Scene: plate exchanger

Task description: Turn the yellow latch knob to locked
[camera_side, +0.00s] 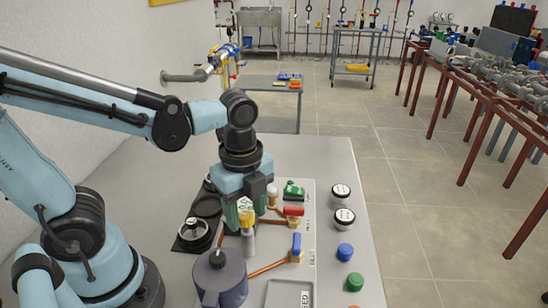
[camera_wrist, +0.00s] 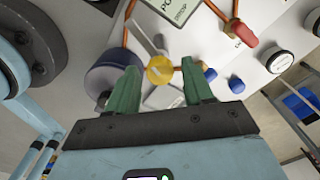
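The yellow latch knob (camera_side: 247,219) sits on top of a pale upright post on the bench panel. In the wrist view the yellow knob (camera_wrist: 159,70) lies in the gap between my two green fingertips, with a pale bar beside it. My gripper (camera_side: 240,212) points down right by the knob in the side view. Its fingers are spread apart, and the wrist view shows space on both sides of the knob, so my gripper (camera_wrist: 158,68) is open and not clamped on it. I cannot tell whether the fingertips are level with the knob or above it.
A dark lidded pot (camera_side: 221,281) stands close in front of the knob. To the right are a red-handled valve (camera_side: 293,211) and a blue-handled valve (camera_side: 296,244) on copper pipes. Gauges (camera_side: 344,218) and coloured caps (camera_side: 345,251) stand along the bench's right side.

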